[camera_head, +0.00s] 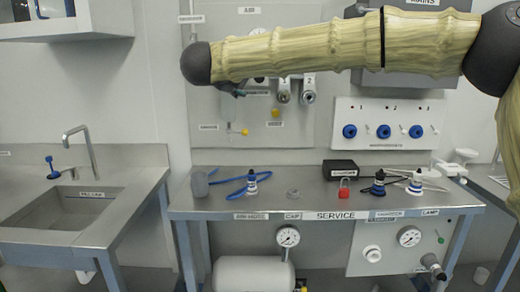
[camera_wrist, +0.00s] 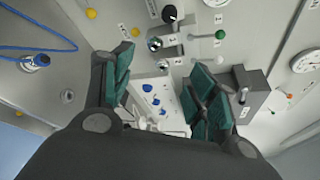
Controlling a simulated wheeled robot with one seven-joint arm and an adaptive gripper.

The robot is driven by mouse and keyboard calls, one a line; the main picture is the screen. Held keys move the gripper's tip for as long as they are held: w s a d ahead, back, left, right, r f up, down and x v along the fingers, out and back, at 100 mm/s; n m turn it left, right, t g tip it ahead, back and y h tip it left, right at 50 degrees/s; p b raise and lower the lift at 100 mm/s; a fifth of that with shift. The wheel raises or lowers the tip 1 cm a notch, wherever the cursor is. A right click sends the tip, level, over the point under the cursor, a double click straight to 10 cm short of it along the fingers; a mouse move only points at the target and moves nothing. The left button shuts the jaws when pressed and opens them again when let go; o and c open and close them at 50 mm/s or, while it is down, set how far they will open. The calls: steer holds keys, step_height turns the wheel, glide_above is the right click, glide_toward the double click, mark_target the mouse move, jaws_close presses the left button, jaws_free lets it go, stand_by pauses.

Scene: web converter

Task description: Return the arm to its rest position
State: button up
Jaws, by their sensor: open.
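My arm, in a pale tan ribbed cover with dark joints, stretches across the top of the head view from the right edge to a dark rounded joint at upper left. It is raised above the service bench (camera_head: 300,204), in front of the wall panel (camera_head: 225,110). My gripper (camera_wrist: 162,88) shows in the wrist view with its two green-padded fingers spread wide apart. Nothing is between the fingers; panel parts show beyond them. In the head view I cannot make the gripper out clearly.
The bench holds a blue cable with a blue-and-white connector (camera_head: 252,183), a grey cap (camera_head: 293,193), a red padlock (camera_head: 344,190), a black box (camera_head: 340,168) and another connector (camera_head: 379,184). A sink (camera_head: 60,210) stands at left. A panel with blue knobs (camera_head: 383,131) is below my arm.

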steer(key=f+n+y, duration=0.1)
steer(key=f+n, duration=0.3)
steer(key=f, duration=1)
steer(key=s+d+f+n+g+y+p, duration=0.1)
steer(key=f+n, duration=0.3)
steer(key=f, duration=1.1)
steer(key=s+d+f+n+y+p, duration=0.1)
steer(key=f+n, duration=0.4)
steer(key=f, duration=1)
steer(key=shift+g+y, duration=0.3)
steer(key=shift+y, duration=0.1)
steer(key=s+d+f+n+g+y+p, duration=0.1)
steer(key=s+d+f+n+g, duration=0.35)
steer(key=s+f, duration=1)
steer(key=s+d+f+n+g+y+p, duration=0.15)
steer(key=s+d+f+n, duration=0.5)
steer(key=s+f, duration=0.75)
steer(key=s+d+f+n+g, duration=0.1)
steer(key=s+d, duration=0.3)
steer(key=s, duration=0.4)
steer(key=s+d+f+n+g+h, duration=0.1)
steer(key=s+d+f+g, duration=0.2)
steer(key=s+d, duration=0.2)
steer(key=s+d+f+n+g, duration=0.1)
steer(key=s+d, duration=0.4)
steer(key=s, duration=0.7)
steer(key=shift+f+g+p, duration=0.35)
steer(key=shift+f+g, duration=0.1)
steer(key=shift+g, duration=0.65)
